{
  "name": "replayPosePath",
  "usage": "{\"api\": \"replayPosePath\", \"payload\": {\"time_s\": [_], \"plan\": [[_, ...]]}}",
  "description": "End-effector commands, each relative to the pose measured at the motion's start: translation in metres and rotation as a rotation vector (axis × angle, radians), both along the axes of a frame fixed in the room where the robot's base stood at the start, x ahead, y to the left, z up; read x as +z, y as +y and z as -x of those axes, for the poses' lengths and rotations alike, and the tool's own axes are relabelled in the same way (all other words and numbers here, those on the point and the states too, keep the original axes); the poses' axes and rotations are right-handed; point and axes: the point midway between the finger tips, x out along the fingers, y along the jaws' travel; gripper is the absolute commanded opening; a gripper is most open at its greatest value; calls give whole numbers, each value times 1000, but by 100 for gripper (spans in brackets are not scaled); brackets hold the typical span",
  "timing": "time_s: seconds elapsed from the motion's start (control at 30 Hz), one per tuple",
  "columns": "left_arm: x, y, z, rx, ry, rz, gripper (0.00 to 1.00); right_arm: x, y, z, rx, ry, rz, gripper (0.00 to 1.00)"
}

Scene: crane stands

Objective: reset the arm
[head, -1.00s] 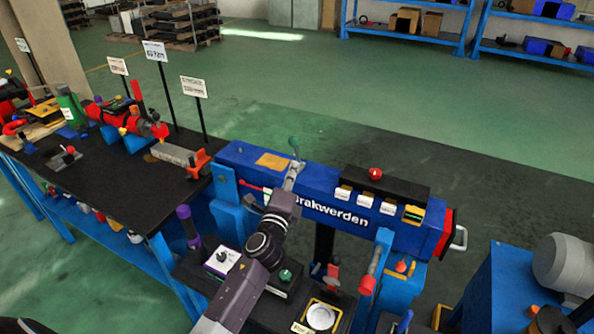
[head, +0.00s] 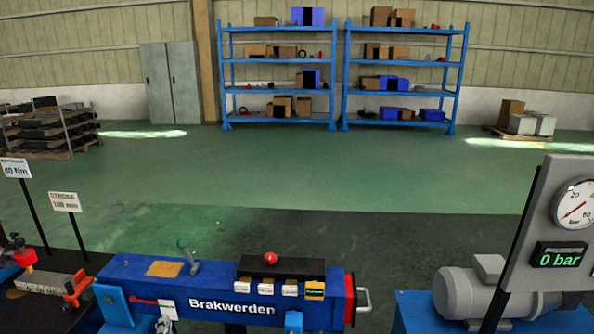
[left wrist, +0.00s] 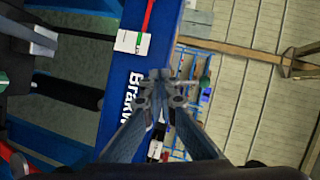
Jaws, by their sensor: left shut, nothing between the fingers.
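My left gripper (left wrist: 161,88) shows in the left wrist view with its fingertips together and nothing between them. It is in front of the blue beam (left wrist: 150,40) lettered "Brakwerden". In the head view only a small grey part of it (head: 164,325) shows at the bottom edge, below the beam's white tag (head: 168,308); the rest of the arm is out of frame. The beam (head: 220,280) also lies across the bottom of the head view. Its lever with a green knob (head: 183,244) stands up on top. My right gripper is not in view.
A red button (head: 270,258) sits on the beam's black box. A grey motor (head: 475,293) and a gauge panel reading 0 bar (head: 565,255) stand at right. Sign posts (head: 65,202) rise at left. Blue shelves (head: 340,90) stand far back across open green floor.

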Motion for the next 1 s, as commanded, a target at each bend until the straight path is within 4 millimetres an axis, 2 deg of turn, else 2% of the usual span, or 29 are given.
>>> {"api": "replayPosePath", "payload": {"time_s": [0.03,0.1,0.2,0.3,0.5,0.77,1.0], "plan": [[-22,-3,31,52,52,143,0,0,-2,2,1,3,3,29],[-51,-10,73,132,136,337,0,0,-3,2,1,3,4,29],[-83,-31,132,233,260,573,0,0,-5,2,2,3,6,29],[-100,-52,179,308,366,730,0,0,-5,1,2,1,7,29],[-115,-87,249,412,534,921,0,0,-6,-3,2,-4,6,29],[-114,-125,323,512,722,1072,0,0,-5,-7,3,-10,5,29],[-166,-126,310,522,737,1062,0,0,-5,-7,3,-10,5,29]]}}
